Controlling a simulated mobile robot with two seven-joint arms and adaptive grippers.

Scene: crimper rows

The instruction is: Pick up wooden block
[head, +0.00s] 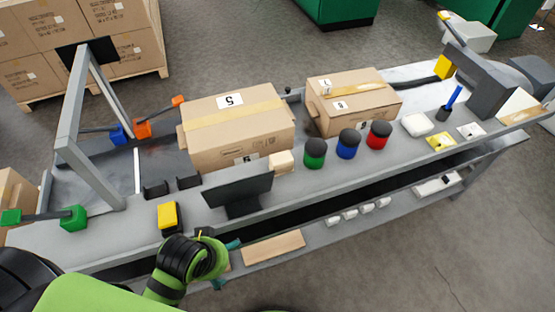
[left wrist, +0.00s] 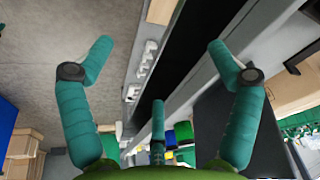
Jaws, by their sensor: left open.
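A small pale wooden block (head: 281,162) sits on the bench top, just right of the black monitor and in front of the numbered cardboard box. A flat wooden board (head: 272,247) lies on the lower shelf at the front. My left gripper (head: 229,263) is at the front of the bench, low and left of the block, near the left end of the board. Its teal fingers are spread and empty in the left wrist view (left wrist: 160,58). I cannot make out the block in that view. My right gripper is not in view.
The black monitor (head: 238,190) stands between my left gripper and the block. Green (head: 315,154), blue (head: 348,145) and red (head: 379,136) black-capped canisters stand right of the block. Two cardboard boxes (head: 236,138) (head: 352,108) stand behind. A grey frame (head: 70,130) rises at the left.

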